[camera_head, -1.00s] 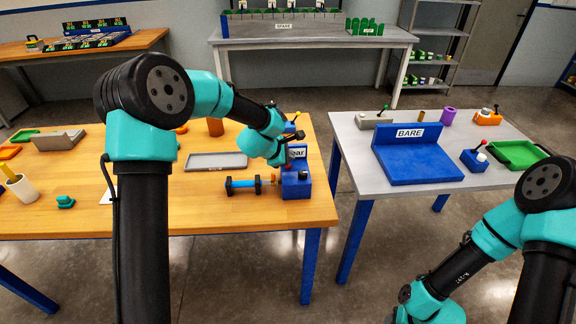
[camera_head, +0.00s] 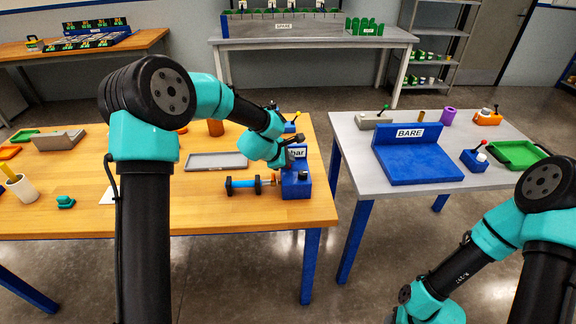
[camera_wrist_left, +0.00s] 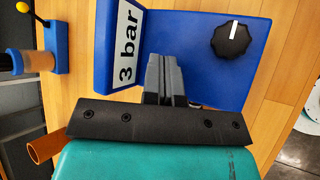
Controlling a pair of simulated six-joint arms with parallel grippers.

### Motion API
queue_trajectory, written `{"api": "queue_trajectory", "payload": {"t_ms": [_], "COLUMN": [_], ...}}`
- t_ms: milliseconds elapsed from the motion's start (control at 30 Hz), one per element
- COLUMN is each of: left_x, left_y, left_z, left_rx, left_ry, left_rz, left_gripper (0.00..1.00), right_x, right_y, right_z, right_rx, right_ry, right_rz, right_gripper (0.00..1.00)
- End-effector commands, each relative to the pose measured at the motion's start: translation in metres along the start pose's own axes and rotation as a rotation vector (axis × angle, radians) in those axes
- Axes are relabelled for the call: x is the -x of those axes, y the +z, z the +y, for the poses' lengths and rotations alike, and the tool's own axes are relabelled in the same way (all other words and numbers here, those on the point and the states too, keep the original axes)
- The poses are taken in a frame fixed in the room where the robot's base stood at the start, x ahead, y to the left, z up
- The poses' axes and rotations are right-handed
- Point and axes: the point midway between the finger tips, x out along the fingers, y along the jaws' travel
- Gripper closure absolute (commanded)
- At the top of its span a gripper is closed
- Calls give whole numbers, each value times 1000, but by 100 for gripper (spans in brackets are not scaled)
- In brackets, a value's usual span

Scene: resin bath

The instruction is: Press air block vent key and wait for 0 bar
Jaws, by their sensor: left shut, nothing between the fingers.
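The blue air block (camera_head: 296,187) stands at the right end of the wooden table, with a black knob on it (camera_wrist_left: 231,40). Its label plate reads "3 bar" in the left wrist view (camera_wrist_left: 128,45). My left gripper (camera_wrist_left: 160,60) is shut and empty, its fingertips down at the block between the label and the knob. The vent key is hidden behind the fingers, so I cannot tell whether it is pressed. In the head view the gripper (camera_head: 291,147) partly covers the label. My right gripper is out of view.
A blue cylinder with black end discs (camera_head: 243,184) lies just left of the block. A grey tray (camera_head: 216,162) lies behind it. A small blue unit with a yellow-ended lever (camera_wrist_left: 50,40) stands nearby. The grey table (camera_head: 350,150) is across a gap.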

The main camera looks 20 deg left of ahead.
Motion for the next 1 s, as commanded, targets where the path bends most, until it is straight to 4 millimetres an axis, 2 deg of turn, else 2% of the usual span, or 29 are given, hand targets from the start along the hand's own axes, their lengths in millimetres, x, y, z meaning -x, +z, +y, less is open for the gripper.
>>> {"api": "queue_trajectory", "payload": {"t_ms": [1000], "left_x": [-6], "left_y": [-5], "left_z": [-4], "left_rx": [0], "left_ry": [0], "left_rz": [0], "left_gripper": [100], "right_x": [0], "right_y": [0], "right_z": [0], "right_rx": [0], "right_ry": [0], "right_rz": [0], "right_gripper": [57]}}
